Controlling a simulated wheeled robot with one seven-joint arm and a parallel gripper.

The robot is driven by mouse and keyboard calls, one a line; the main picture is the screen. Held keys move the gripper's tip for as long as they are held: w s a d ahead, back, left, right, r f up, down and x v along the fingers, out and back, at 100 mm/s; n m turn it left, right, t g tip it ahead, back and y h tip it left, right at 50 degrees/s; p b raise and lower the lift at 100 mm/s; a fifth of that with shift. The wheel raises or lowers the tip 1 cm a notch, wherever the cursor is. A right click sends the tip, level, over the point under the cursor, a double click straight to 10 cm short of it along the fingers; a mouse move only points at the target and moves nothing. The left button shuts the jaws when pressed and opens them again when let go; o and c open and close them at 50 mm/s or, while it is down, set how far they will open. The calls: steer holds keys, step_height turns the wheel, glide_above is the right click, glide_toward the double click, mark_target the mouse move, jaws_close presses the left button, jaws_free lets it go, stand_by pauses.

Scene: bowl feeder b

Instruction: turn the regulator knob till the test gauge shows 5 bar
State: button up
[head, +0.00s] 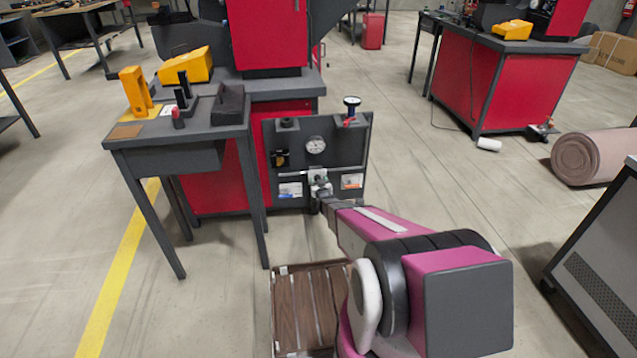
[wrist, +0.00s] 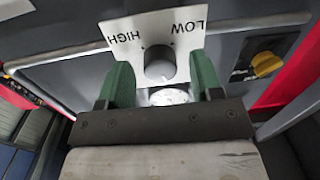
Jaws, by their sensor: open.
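A dark round regulator knob (wrist: 160,63) shows in the wrist view in front of a white plate (wrist: 123,27) marked HIGH and LOW, which appears upside down. My gripper (wrist: 161,72) is open, with one green finger on each side of the knob and a visible gap to each. A round gauge face (wrist: 170,96) is partly hidden behind the gripper's base. In the head view a white gauge (head: 316,145) sits on the grey panel (head: 345,162); its reading is too small to tell. My gripper (head: 319,187) is at the panel's lower middle and covers the knob there.
A second gauge (head: 351,102) with a red handle stands on the panel's top right. A yellow knob (wrist: 266,64) is right of the plate in the wrist view. A grey side table (head: 200,128) stands left of the panel. A wooden pallet (head: 298,308) lies on the floor before it.

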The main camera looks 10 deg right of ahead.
steer(key=s, duration=1)
steer(key=shift+s+d, duration=0.25)
steer(key=shift+s, duration=0.15)
steer(key=shift+r, duration=0.2)
steer(key=s+r+g, duration=0.9)
steer(key=s+r, duration=0.1)
steer(key=s, duration=0.3)
steer(key=s+r+m+g+h, duration=0.1)
steer(key=s+r+g, duration=0.7)
steer(key=s+r, duration=0.3)
steer(key=shift+s+a+g, duration=0.3)
steer(key=shift+s+g, duration=0.1)
steer(key=shift+s, duration=0.85)
steer(key=shift+f, duration=0.1)
stand_by(0.4)
